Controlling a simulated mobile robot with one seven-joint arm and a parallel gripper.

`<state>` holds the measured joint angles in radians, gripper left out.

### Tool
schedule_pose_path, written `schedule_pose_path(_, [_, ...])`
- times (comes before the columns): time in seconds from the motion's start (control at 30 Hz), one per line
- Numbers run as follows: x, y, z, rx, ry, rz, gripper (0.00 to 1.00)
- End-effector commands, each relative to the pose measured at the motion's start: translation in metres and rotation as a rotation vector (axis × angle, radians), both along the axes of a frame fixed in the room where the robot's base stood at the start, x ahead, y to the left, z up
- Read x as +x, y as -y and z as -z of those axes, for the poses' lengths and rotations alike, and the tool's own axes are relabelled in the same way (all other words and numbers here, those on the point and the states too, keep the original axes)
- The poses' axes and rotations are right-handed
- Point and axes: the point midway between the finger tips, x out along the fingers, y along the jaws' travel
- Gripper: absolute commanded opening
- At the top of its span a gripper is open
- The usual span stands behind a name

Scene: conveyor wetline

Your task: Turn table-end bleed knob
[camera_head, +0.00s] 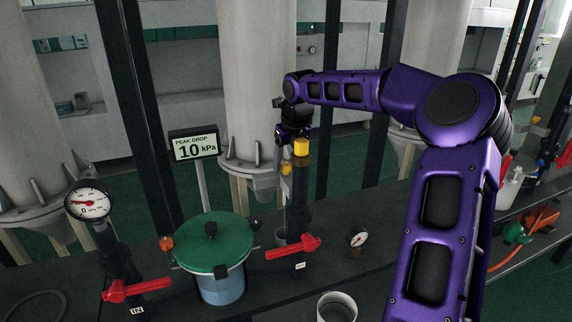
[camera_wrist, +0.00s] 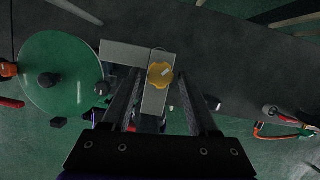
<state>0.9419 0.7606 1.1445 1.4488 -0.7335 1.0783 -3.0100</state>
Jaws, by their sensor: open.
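A yellow lobed knob (camera_wrist: 160,75) with a pale mark on top shows between my finger ends in the wrist view. In the head view a yellow knob (camera_head: 301,147) sits on top of a dark upright post. My gripper (camera_head: 292,132) is behind and slightly left of the knob's top there, partly hidden by my wrist. In the wrist view my gripper (camera_wrist: 159,86) is open, with one finger on each side of the knob and gaps to it. I cannot tell whether the fingers are down at knob height. A smaller yellow part (camera_head: 286,169) is lower on the post's left side.
A green-lidded vessel (camera_head: 211,243) stands left of the post. Red lever handles (camera_head: 293,247) and (camera_head: 137,290), a tall gauge (camera_head: 88,204) and a small gauge (camera_head: 357,239) are near. A display (camera_head: 194,146) reads "PEAK DROP 10 kPa". A grey cup (camera_head: 337,306) stands in front.

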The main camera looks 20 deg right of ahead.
Motion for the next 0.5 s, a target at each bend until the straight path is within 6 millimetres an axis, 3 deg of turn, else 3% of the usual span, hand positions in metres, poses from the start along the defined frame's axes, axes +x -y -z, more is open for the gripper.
schedule_pose_path(0.5, [0.001, 0.0, -0.044, 0.0, 0.003, 0.001, 0.6])
